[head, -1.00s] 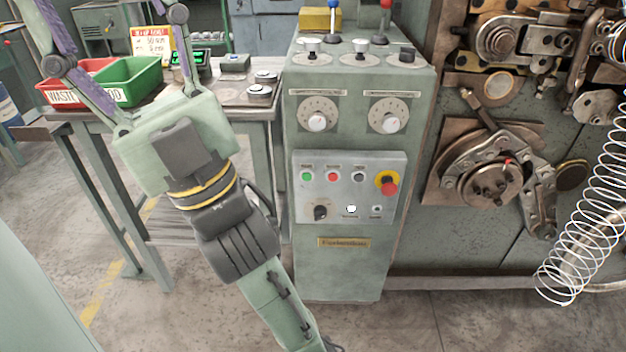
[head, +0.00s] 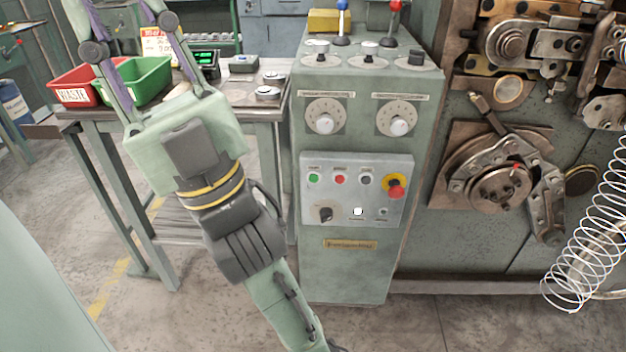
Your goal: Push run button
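The control panel (head: 330,195) is a light grey plate on the front of the green pedestal, right of my arm. It has a green button (head: 314,179), a red button (head: 340,180) and a dark blue-grey button (head: 366,180) in its top row. Their labels are too small to read, so I cannot tell by label which is run. A red mushroom button (head: 396,188) on yellow is at the right. My gripper (head: 118,12) is left of the panel, touching none of its buttons. Its fingers are apart with nothing seen between them; the tips are out of frame.
A black selector knob (head: 325,214) and a white lamp (head: 357,211) sit low on the panel. Dials and levers are above. A bench with red (head: 72,90) and green (head: 140,80) bins lies behind my gripper. A coiling machine and a spring (head: 590,250) are at right.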

